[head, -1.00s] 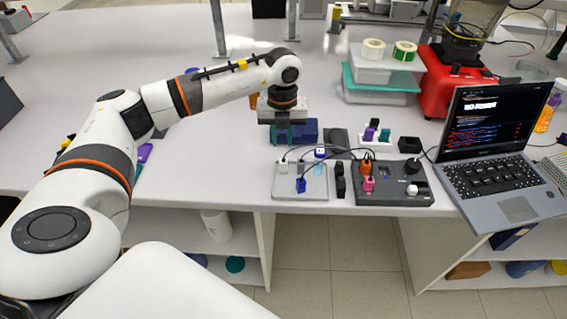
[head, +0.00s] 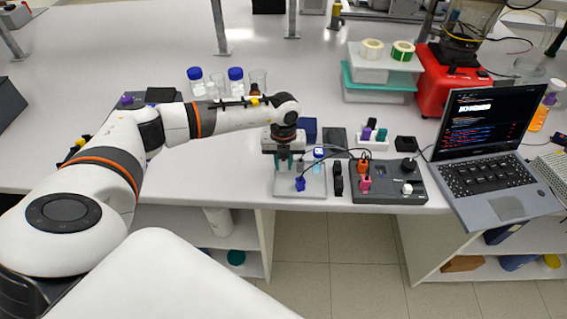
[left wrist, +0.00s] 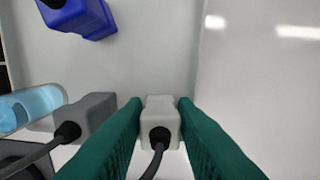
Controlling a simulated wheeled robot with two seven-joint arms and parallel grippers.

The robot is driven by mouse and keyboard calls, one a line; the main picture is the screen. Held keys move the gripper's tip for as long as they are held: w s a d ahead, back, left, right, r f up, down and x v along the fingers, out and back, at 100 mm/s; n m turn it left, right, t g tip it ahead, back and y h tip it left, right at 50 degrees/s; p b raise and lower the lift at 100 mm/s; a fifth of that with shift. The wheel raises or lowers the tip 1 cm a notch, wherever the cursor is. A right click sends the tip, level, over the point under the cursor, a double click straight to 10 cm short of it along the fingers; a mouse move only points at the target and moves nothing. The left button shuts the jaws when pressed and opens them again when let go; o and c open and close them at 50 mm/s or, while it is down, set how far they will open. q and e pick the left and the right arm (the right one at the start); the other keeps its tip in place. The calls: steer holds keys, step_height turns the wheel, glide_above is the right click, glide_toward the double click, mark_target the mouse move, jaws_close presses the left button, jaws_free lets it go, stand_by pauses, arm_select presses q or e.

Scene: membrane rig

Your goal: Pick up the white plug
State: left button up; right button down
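The white plug (left wrist: 161,119) is between the two green fingers of my left gripper (left wrist: 160,108) in the left wrist view. The fingers lie against both its sides with no gap that I can see. A dark cable runs from the plug's near end. In the head view my left gripper (head: 284,163) points down over the left part of the light grey plate (head: 313,190), and it hides the plug. Whether the plug is clear of the plate, I cannot tell. My right gripper is in neither view.
A blue plug (head: 300,184) stands on the plate, close to my gripper. A grey plug (left wrist: 88,114) and a light blue part (left wrist: 32,107) are left of the fingers in the wrist view. A dark control box (head: 388,190) and a laptop (head: 490,170) stand to the right.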

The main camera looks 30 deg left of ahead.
arm_select(q)
jaws_close()
steer(key=shift+r, duration=0.1)
step_height(320, 180, up, 9)
steer(key=b, duration=0.3)
steer(key=shift+r, duration=0.45)
